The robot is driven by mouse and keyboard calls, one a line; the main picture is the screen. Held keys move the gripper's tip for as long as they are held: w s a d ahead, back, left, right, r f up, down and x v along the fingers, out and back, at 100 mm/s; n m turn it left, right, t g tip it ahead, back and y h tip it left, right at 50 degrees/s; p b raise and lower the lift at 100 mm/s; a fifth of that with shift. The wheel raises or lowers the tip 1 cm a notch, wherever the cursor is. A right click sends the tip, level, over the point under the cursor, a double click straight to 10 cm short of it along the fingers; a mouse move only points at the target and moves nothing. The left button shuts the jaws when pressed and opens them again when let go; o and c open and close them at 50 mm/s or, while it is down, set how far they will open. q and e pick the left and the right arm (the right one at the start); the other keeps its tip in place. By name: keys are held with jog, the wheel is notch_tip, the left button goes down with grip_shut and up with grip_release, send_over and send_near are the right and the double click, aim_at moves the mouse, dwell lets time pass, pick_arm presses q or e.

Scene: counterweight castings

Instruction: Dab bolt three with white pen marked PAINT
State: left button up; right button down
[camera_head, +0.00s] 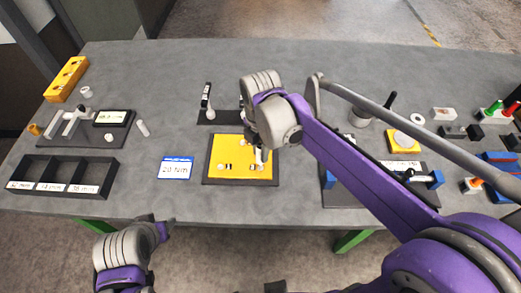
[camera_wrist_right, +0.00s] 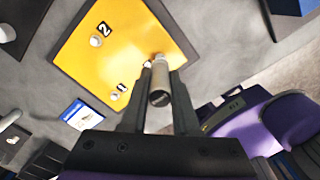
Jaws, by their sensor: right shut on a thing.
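The yellow plate (camera_head: 238,148) lies on a dark base in the middle of the bench. In the right wrist view it (camera_wrist_right: 130,50) carries a pale bolt (camera_wrist_right: 96,41) beside a label 2 and another bolt (camera_wrist_right: 114,97) beside a label that looks like 1. My right gripper (camera_wrist_right: 158,75) is shut on a pale cylindrical pen (camera_wrist_right: 161,82) with a dark end, over the plate's edge. Its marking is unreadable. The pen's far tip and any bolt under it are hidden, so contact cannot be told. My left gripper (camera_head: 163,229) is at the bench's front edge, its jaws unclear.
A blue-edged card reading 20 Nm (camera_head: 174,168) lies left of the plate. A dark compartment tray (camera_head: 65,163) and a small display (camera_head: 114,117) are further left. Fixtures and coloured-handled tools crowd the right, partly behind my right arm. Bare bench lies behind the card.

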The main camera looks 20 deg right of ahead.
aim_at(260, 146)
pick_arm(q)
jog(key=shift+s+f+b, duration=0.25)
jog(key=shift+f+b, duration=0.05)
jog(key=shift+f, duration=0.15)
pick_arm(e)
jog(key=shift+s+f, duration=0.1)
jog(key=shift+f, duration=0.4)
dwell(1.5)
pick_arm(q)
jog(key=shift+r, duration=0.1)
pick_arm(e)
jog(key=shift+r, duration=0.1)
jog(key=shift+r+p, duration=1.45)
jog(key=shift+r, duration=1.55)
pick_arm(q)
jog(key=w+r, duration=0.1)
jog(key=r, duration=0.1)
jog(key=w+r, duration=0.1)
jog(key=r, duration=0.1)
jog(key=shift+w, duration=0.2)
jog(key=shift+s, duration=0.1)
